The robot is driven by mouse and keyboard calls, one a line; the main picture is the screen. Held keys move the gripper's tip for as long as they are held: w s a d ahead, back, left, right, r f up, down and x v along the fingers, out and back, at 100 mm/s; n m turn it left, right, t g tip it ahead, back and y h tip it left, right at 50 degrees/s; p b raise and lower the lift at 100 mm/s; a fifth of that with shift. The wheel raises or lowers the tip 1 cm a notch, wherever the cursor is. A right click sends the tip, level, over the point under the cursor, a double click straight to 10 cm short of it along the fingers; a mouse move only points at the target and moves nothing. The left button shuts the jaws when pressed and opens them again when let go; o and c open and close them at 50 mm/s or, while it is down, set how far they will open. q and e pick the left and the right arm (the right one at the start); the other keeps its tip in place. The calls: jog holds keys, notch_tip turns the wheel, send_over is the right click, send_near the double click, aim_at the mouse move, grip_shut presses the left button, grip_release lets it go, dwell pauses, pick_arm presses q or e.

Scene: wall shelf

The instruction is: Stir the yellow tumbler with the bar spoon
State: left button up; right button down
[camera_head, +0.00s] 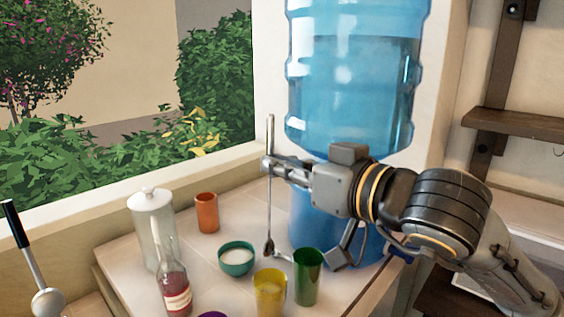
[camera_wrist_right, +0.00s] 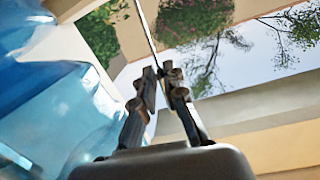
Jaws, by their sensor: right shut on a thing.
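The yellow tumbler (camera_head: 270,293) stands upright on the tiled counter near the front, with pale contents inside. My right gripper (camera_head: 268,164) is shut on the bar spoon (camera_head: 269,205), which hangs nearly upright with its bowl end down. The bowl end is above and beyond the yellow tumbler in the picture, close to the teal bowl's right side; its exact height over the counter is hard to tell. In the right wrist view the fingers (camera_wrist_right: 163,80) close on the thin spoon shaft (camera_wrist_right: 146,30). My left gripper is not in view.
A green tumbler (camera_head: 307,277) stands just right of the yellow one. A teal bowl (camera_head: 236,262), an orange cup (camera_head: 207,213), a white lidded jar (camera_head: 150,225) and a red-filled bottle (camera_head: 174,285) are to the left. A large blue water bottle (camera_head: 352,90) stands behind my right arm.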

notch_tip(320, 180, down, 11)
jog(key=b, duration=1)
jog(key=shift+s+r, duration=0.1)
dwell(0.3)
